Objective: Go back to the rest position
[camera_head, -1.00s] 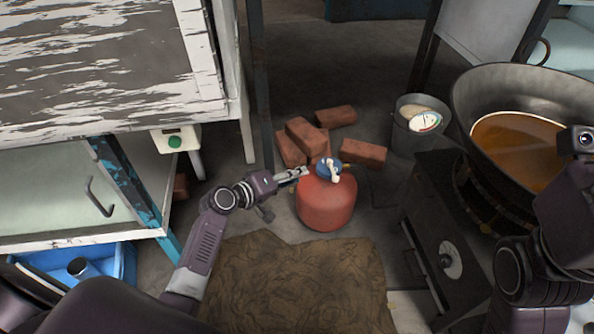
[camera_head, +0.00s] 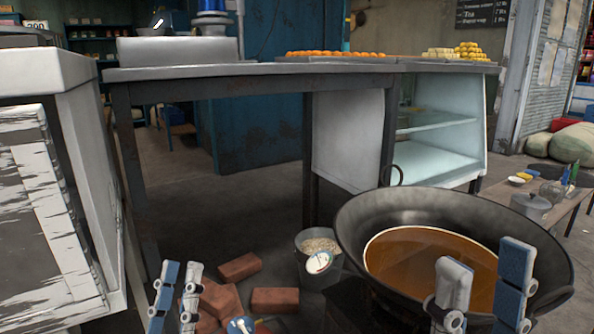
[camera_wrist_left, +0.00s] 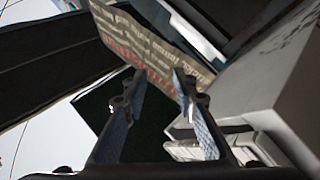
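My left gripper (camera_head: 175,285) is at the bottom left of the head view, its two fingers pointing up and apart, with nothing between them. The left wrist view also shows the left gripper (camera_wrist_left: 160,82) open and empty. My right gripper (camera_head: 484,280) is at the bottom right, in front of the big pan. Its fingers also point up, well apart and empty. The blue valve (camera_head: 240,325) of the gas cylinder shows at the bottom edge; the cylinder's body is out of view.
A wide dark pan (camera_head: 352,222) of brown liquid stands at the right. A long table (camera_head: 270,70) spans the back. A peeling white cabinet (camera_head: 45,220) stands at the left.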

